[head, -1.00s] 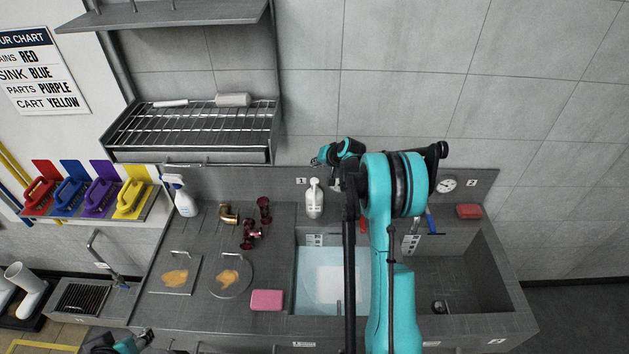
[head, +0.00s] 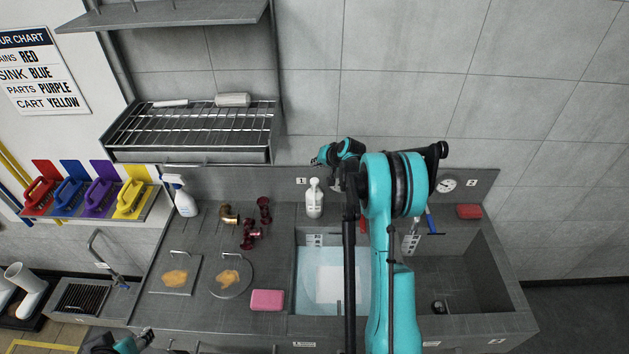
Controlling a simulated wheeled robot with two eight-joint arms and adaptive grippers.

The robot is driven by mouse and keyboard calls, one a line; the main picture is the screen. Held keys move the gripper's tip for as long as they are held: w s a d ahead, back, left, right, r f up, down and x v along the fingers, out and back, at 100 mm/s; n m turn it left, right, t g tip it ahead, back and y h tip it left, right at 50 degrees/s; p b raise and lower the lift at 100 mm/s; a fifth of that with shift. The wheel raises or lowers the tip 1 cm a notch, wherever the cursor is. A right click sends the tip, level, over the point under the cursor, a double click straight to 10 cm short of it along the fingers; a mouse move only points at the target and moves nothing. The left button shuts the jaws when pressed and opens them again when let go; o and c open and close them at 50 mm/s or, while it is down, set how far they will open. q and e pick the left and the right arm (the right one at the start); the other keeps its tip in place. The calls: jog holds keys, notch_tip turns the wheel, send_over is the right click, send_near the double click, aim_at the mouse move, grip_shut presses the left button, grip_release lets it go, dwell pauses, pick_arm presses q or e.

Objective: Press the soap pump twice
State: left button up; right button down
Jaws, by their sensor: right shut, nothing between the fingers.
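The soap pump is a white bottle (head: 315,200) with a white pump head, standing upright on the back ledge of the sink near the label 1. My right arm reaches in from the lower right across the sink. Its gripper (head: 337,187) is just right of the bottle, partly hidden by my own arm links. It is shut and empty; whether it touches the pump head I cannot tell. My left gripper (head: 148,337) is at the bottom left edge, low in front of the counter, far from the bottle; its fingers are too small to read.
A left basin (head: 328,262) holds pale water; the right basin (head: 455,275) looks empty. A pink sponge (head: 267,299), brass and dark red fittings (head: 249,234), two stained lids and a spray bottle (head: 182,197) are on the left counter.

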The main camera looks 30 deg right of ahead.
aim_at(316, 181)
notch_tip(316, 181, up, 4)
jog(key=m+y+p, duration=0.1)
jog(key=m+p, duration=0.2)
jog(key=m, duration=1.3)
jog(key=shift+m, duration=0.4)
jog(key=shift+f, duration=0.15)
notch_tip(316, 181, down, 8)
jog(key=b, duration=0.4)
jog(key=shift+b, duration=0.3)
jog(key=shift+f+b, duration=0.35)
jog(key=shift+f+b, duration=0.4)
jog(key=shift+b, duration=0.15)
